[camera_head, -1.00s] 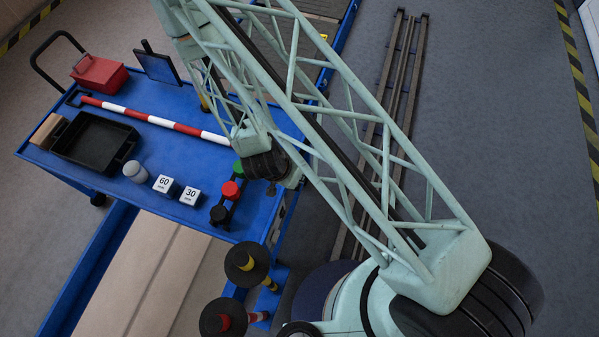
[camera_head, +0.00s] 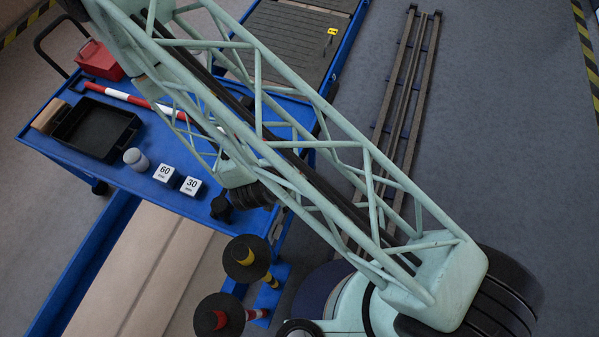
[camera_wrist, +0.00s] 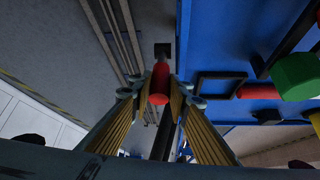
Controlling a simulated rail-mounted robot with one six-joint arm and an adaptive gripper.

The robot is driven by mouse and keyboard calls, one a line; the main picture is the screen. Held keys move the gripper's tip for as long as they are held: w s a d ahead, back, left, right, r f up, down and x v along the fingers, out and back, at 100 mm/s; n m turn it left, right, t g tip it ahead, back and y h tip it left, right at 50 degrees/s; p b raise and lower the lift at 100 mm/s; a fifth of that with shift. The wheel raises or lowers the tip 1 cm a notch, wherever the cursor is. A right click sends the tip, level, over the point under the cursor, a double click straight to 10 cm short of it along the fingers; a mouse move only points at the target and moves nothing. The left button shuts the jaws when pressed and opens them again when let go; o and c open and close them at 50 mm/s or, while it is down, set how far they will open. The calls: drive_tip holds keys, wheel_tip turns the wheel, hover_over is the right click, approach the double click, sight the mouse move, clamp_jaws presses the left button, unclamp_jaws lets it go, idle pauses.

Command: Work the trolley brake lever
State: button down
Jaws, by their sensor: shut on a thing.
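In the wrist view, a red cylindrical grip (camera_wrist: 160,82), apparently the brake lever's handle, stands between the two fingers of my gripper (camera_wrist: 161,92). The fingers are shut on it, with yellow-brown ribbed pads on both sides. A dark bar lies below the grip and a small black block above it; I cannot tell how they join it. My gripper and the lever are hidden there.
The trolley carries a black tray (camera_head: 95,130), a red box (camera_head: 98,60), a striped bar (camera_head: 120,94) and white 60 (camera_head: 164,173) and 30 (camera_head: 191,186) blocks. Dark rails (camera_head: 405,90) lie on the floor at right. A green knob (camera_wrist: 297,76) is near my gripper.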

drive_tip(key=shift+s, duration=0.1)
idle(0.3)
drive_tip(key=c, duration=2.5)
unclamp_jaws()
drive_tip(key=shift+o, duration=0.2)
drive_tip(key=shift+w+d+r+g+p, duration=0.15)
drive_tip(key=shift+w+g+p, duration=0.2)
drive_tip(key=shift+p, duration=0.4)
drive_tip(key=shift+w+d+g+y+p, duration=0.2)
drive_tip(key=shift+w+g+y+p, duration=0.35)
drive_tip(key=shift+p, duration=0.65)
